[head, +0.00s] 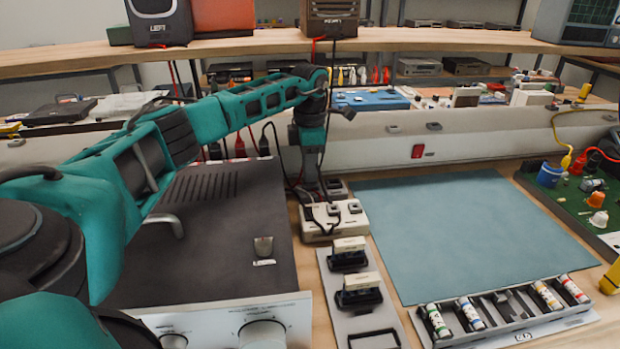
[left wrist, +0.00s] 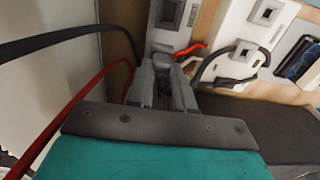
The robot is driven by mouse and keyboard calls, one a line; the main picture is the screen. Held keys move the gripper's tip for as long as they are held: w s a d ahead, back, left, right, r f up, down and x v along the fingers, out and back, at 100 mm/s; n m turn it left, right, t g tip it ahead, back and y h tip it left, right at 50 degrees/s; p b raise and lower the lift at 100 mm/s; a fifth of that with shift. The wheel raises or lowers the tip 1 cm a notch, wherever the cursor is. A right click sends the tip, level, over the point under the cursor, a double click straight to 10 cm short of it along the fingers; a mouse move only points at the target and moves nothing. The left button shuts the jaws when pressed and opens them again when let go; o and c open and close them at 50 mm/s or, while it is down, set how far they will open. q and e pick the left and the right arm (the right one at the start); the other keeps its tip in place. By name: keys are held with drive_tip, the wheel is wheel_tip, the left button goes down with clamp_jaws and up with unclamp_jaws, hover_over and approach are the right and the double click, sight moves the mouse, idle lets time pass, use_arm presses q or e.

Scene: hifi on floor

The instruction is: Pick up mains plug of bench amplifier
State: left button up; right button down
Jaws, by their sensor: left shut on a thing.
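The bench amplifier (head: 215,230) is a dark box with a silver front panel, left of the gripper and partly behind my left arm. My right gripper is not in view.
The white socket strip (head: 345,228) stands right of the amplifier, with dark cords around it; sockets also show in the left wrist view (left wrist: 262,14). Black (left wrist: 60,40) and red (left wrist: 85,88) cables run beside the fingers. The blue-green mat (head: 450,225) is clear.

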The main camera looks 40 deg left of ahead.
use_arm(q)
clamp_jaws()
